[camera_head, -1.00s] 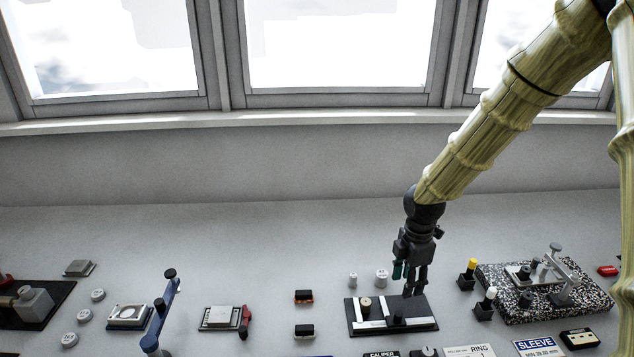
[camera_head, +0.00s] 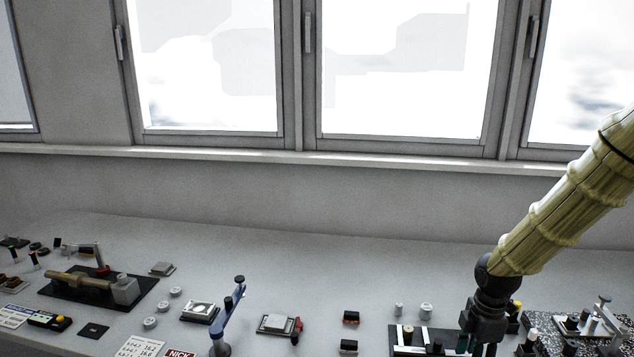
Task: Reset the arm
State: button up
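My arm (camera_head: 565,215) comes in from the right edge and slopes down to the left. My gripper (camera_head: 477,350) hangs from its end at the bottom right, over the right part of a dark plate with white strips (camera_head: 398,349). The bottom edge cuts off the fingertips, so I cannot tell whether they are apart or holding anything.
A long grey bench (camera_head: 330,260) runs below the windows. A blue stand (camera_head: 226,318), a gauge block with a red clamp (camera_head: 276,324), small round weights (camera_head: 150,323) and a black base with a wooden handle (camera_head: 60,291) stand on it. The bench's back strip is clear.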

jog(key=s+a+f+m+y, duration=0.1)
jog(key=s+a+f+m, duration=0.35)
jog(key=f, duration=0.45)
jog(key=s+a+f+m, duration=0.3)
jog(key=s+a+f, duration=0.15)
jog(key=f, duration=0.45)
jog(key=s+a+f+m+b, duration=0.1)
jog(key=s+f+m+b, duration=0.1)
jog(key=s+f+m, duration=0.3)
jog(key=s+a+f+m+h+b, duration=0.1)
jog(key=s+f+m, duration=0.5)
jog(key=s+f, duration=0.7)
jog(key=s+a+b, duration=0.1)
jog(key=s+b, duration=0.1)
jog(key=s, duration=0.1)
jog(key=shift+s+f, duration=0.15)
jog(key=shift+f, duration=0.1)
